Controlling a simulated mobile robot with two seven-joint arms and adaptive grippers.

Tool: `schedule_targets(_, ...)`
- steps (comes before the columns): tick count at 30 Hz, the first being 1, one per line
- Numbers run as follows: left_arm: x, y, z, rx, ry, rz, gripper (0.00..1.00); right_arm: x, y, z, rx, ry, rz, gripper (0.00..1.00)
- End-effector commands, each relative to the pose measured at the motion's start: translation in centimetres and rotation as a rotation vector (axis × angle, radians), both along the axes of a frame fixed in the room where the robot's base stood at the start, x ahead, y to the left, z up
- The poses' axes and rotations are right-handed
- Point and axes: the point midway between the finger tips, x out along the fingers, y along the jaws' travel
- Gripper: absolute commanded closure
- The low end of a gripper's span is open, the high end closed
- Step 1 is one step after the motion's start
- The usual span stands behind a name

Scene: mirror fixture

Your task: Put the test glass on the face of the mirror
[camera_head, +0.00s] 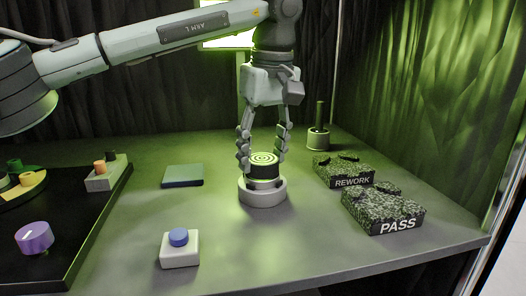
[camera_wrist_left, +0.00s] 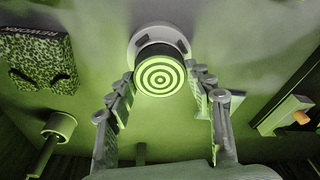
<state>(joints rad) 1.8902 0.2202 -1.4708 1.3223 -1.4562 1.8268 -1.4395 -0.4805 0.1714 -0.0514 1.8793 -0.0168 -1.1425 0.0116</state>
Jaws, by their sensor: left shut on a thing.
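The test glass (camera_head: 264,159) is a short dark cylinder with green and black rings on its top. My left gripper (camera_head: 264,160) points straight down and is shut on it, with one finger on each side. The glass is upright, centred over a pale round fixture (camera_head: 262,194). The mirror's face is hidden beneath the glass, and I cannot tell whether they touch. In the left wrist view, the ringed top (camera_wrist_left: 160,75) shows beyond the fingers, with the pale fixture rim (camera_wrist_left: 133,40) behind it. My right gripper is not in view.
Camouflage-patterned REWORK (camera_head: 343,172) and PASS (camera_head: 383,210) blocks stand at right, a cylinder with a post (camera_head: 318,138) behind them. A flat dark green pad (camera_head: 183,176) and a blue-button box (camera_head: 179,249) lie left. A dark tray (camera_head: 92,232) is at far left. The front middle is clear.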

Motion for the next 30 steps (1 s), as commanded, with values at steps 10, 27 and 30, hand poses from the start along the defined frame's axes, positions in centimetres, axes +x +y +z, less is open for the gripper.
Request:
schedule_targets(10, 0.0, 0.0, -0.3, -0.001, -0.002, 0.000, 0.83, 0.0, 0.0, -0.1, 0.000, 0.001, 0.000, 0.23)
schedule_targets(27, 0.0, 0.0, 0.3, -0.001, -0.003, 0.000, 0.27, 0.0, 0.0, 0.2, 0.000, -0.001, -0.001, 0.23)
schedule_targets(30, -0.1, -0.2, 1.5, 0.000, -0.004, 0.000, 0.27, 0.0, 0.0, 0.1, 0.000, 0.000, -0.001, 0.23)
